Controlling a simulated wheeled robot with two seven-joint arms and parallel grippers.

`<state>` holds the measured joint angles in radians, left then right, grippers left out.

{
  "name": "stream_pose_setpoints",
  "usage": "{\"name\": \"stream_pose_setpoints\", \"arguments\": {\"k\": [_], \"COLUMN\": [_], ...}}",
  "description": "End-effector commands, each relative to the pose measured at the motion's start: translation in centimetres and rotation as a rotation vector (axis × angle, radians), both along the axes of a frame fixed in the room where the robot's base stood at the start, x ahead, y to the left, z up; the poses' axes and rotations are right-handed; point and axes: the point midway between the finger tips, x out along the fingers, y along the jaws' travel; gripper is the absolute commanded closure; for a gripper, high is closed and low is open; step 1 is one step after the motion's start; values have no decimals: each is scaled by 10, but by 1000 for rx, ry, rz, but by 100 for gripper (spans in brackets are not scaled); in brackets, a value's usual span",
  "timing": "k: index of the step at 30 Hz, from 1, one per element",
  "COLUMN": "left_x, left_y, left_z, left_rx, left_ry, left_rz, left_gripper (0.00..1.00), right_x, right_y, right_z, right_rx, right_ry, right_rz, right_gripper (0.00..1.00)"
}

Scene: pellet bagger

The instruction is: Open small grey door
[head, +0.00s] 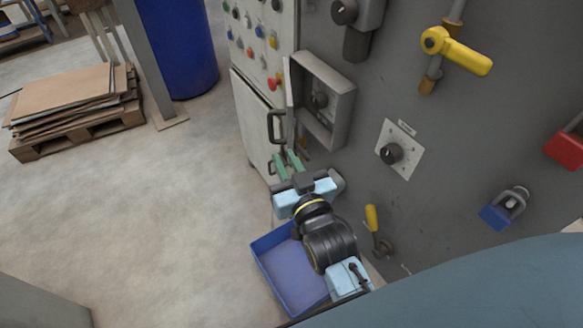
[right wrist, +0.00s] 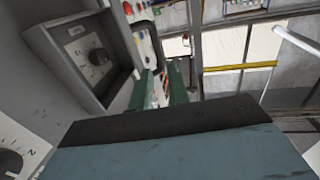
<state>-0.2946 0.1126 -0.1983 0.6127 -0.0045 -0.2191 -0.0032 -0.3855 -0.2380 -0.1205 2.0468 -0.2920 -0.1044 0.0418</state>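The small grey door (head: 290,90) belongs to a shallow grey box on the machine's front panel. It stands swung out at the box's left side and shows nearly edge-on. The open box (head: 346,108) shows a black dial (head: 320,100) inside; the dial also shows in the right wrist view (right wrist: 98,56). My right gripper (head: 288,158) is just below and in front of the box's lower left corner. Its green fingers are apart, with nothing visibly held between them. Whether a finger touches the door is unclear. My left gripper is not in view.
A black bar handle (head: 276,127) sticks out close to the right fingers. A blue bin (head: 285,275) stands below the gripper.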

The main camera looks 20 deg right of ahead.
Motion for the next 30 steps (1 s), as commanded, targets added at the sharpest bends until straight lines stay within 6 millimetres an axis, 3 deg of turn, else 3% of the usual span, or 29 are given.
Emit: {"name": "stream_pose_setpoints", "arguments": {"k": [6,17,20,23,25,29,30], "left_x": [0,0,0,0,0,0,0], "left_y": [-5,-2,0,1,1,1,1], "left_z": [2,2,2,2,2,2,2], "left_rx": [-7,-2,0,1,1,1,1], "left_ry": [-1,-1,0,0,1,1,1], "left_rz": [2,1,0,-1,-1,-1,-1], "left_gripper": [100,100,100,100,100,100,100], "right_x": [-23,-26,-26,-26,-28,-48,-59], "right_y": [0,0,1,8,16,31,33], "right_z": [0,0,-5,-31,-67,-164,-198], "right_rx": [0,-1,-2,-7,-11,-32,-41], "right_ry": [2,0,10,63,135,342,416], "right_rz": [-1,-1,3,27,57,130,151], "right_gripper": [83,83,96,100,100,100,100]}}
